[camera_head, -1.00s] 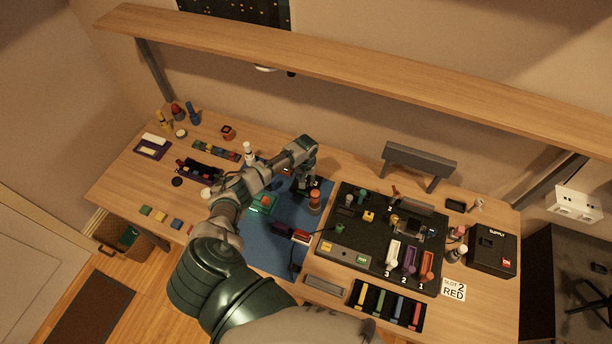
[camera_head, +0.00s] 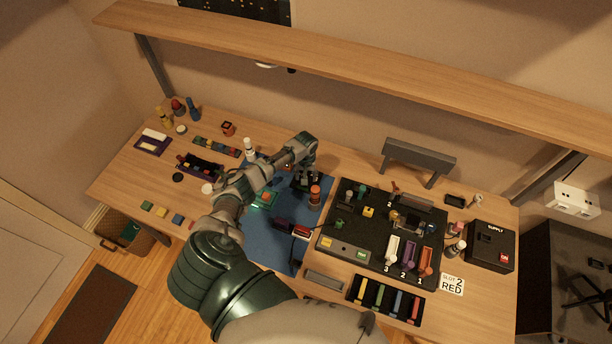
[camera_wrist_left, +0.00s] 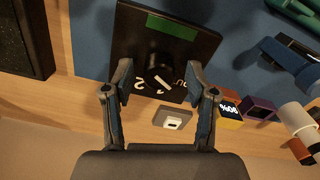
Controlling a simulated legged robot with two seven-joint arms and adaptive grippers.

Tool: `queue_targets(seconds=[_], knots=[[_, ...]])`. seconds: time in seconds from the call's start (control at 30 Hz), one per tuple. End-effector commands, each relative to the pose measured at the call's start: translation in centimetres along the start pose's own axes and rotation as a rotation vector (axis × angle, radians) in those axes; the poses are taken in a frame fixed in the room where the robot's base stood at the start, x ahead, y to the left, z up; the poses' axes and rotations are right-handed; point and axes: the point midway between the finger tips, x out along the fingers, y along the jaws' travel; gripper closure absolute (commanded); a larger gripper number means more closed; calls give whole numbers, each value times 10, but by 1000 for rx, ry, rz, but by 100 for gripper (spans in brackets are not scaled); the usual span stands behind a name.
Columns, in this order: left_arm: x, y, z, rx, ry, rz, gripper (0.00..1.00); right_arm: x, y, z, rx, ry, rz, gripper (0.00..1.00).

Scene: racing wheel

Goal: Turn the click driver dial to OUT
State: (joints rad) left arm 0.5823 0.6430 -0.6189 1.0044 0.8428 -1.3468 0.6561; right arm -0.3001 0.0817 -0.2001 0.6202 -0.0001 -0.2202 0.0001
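The click driver (camera_wrist_left: 190,48) is a flat black box with a green strip in the left wrist view. Its round black dial (camera_wrist_left: 158,76) bears a white mark and stands between my left gripper's fingers. White lettering shows partly beside the dial: a "2"-like character on the left and "OU" on the right, the rest hidden by a finger. My left gripper (camera_wrist_left: 158,82) is open, one finger on each side of the dial; I cannot tell whether either touches it. In the head view the left gripper (camera_head: 308,180) is over the back of the blue mat, largely hiding the driver.
An orange-topped cylinder (camera_head: 315,196) stands close beside the left gripper on the blue mat (camera_head: 262,243). A black panel with levers (camera_head: 347,225) lies to the right. In the wrist view a small grey block (camera_wrist_left: 172,118) and a yellow-and-black box (camera_wrist_left: 229,112) lie near the fingers.

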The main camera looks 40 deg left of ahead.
Motion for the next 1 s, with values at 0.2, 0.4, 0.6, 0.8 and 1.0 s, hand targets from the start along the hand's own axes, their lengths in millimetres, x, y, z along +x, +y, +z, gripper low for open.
queue_targets(seconds=[0.2, 0.4, 0.6, 0.8, 1.0], knots=[[-8, 0, -1, 0, 3, 2, 43, 0, 1, 0, -1, 2, 1, 100], [-46, 0, -2, 0, 5, 1, 43, 0, 0, 0, 0, 1, -1, 100], [-89, 0, -2, 1, 2, 2, 43, 0, -1, 0, 1, 1, -1, 100], [-114, 0, -3, 0, 0, 1, 43, 0, -1, 0, 1, 1, -2, 100], [-118, 0, -2, -1, -2, 0, 43, 0, -1, 0, 1, 1, -2, 100]])
